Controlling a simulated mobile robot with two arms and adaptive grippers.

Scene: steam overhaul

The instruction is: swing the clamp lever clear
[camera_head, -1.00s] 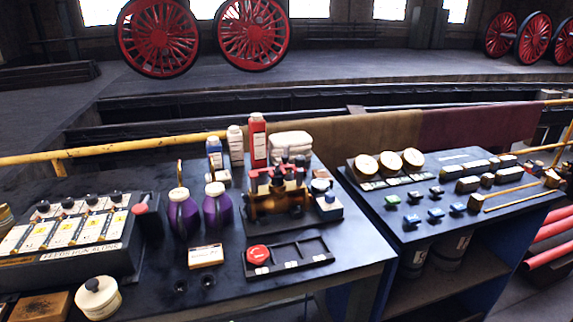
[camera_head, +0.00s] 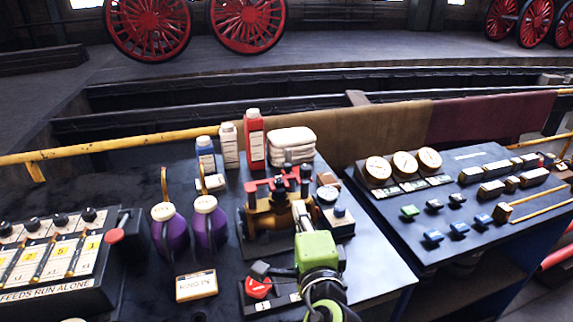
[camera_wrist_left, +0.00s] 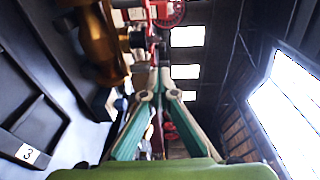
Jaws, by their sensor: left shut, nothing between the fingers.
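A brass valve fixture (camera_head: 268,218) with red-handled levers (camera_head: 262,186) on top stands on a dark base on the bench. I cannot tell which part is the clamp lever. My left gripper (camera_head: 300,210), with a green body, reaches up from below to the fixture's right front side. Its fingers are shut and empty; contact with the fixture is unclear. In the left wrist view the green fingers (camera_wrist_left: 158,80) meet at their tips. The brass body (camera_wrist_left: 100,45) is at upper left there and a red part (camera_wrist_left: 168,12) lies beyond the tips. My right gripper is not in view.
Purple jugs (camera_head: 209,222) stand left of the fixture, bottles (camera_head: 254,140) and folded cloths (camera_head: 291,145) behind it. A low tray with a red round piece (camera_head: 258,288) lies in front, partly hidden by my arm. A gauge console (camera_head: 404,163) is on the right.

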